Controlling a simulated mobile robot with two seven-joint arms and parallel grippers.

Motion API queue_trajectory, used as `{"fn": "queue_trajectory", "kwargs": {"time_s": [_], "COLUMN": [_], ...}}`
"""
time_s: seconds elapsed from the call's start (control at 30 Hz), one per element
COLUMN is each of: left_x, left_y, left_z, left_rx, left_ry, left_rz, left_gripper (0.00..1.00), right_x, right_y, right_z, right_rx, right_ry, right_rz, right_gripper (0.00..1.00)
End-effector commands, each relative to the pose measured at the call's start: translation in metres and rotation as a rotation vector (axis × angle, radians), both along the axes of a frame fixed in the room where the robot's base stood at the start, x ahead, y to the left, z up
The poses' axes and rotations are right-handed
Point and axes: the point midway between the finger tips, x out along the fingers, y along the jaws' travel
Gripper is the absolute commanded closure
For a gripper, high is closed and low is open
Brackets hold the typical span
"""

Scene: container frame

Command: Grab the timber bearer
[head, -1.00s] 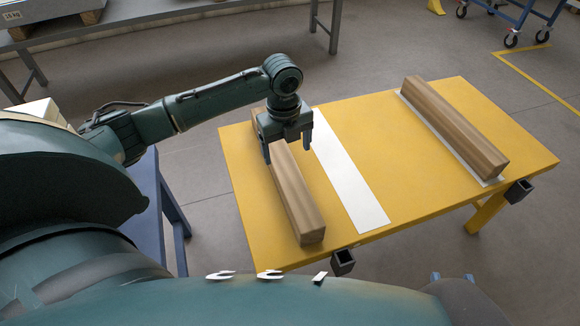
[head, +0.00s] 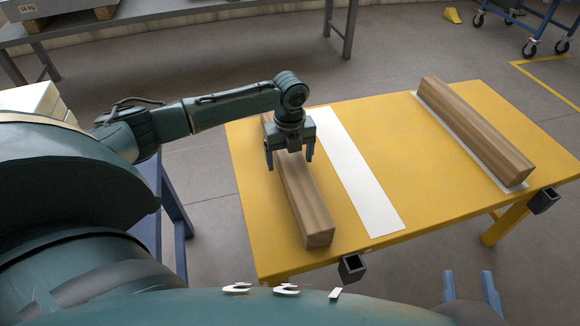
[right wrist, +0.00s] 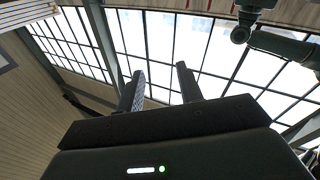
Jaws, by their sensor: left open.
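A brown timber bearer (head: 305,201) lies lengthwise along the left side of the yellow table, left of a bare white strip (head: 352,172). A second timber bearer (head: 475,130) lies on another white strip at the table's right side. My left gripper (head: 290,163) is open above the left bearer, one finger at each side of it in the picture. It hides part of the bearer's far half. I cannot tell whether the fingers touch it.
The yellow table (head: 420,180) is clear between the white strip and the right bearer. Dark square brackets (head: 352,268) stick out at its near edge. A grey bench (head: 200,22) stands behind, and a blue trolley (head: 540,25) at the far right. Blue framework (head: 172,215) stands left.

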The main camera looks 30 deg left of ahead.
Motion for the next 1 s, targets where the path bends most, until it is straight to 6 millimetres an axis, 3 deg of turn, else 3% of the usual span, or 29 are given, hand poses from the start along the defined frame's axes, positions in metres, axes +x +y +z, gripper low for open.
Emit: {"fn": "queue_trajectory", "kwargs": {"time_s": [0.03,0.13,0.43,1.0], "left_x": [0.000,0.000,0.000,0.000], "left_y": [0.000,0.000,0.000,0.000], "left_z": [-0.012,-0.021,-0.023,-0.023], "left_rx": [0.001,0.001,0.001,0.001], "left_ry": [0.001,-0.001,-0.002,-0.001], "left_rz": [-0.001,-0.001,-0.001,-0.001], "left_gripper": [0.20,0.20,0.20,0.67], "right_x": [0.000,0.001,0.001,0.001], "right_y": [0.001,0.002,0.002,0.002], "right_z": [-0.004,-0.002,0.000,0.000], "right_rx": [0.007,0.021,0.027,0.027], "right_ry": [-0.014,-0.014,-0.013,-0.012], "right_rz": [0.007,0.010,0.011,0.011], "right_gripper": [0.64,0.64,0.64,0.64]}}
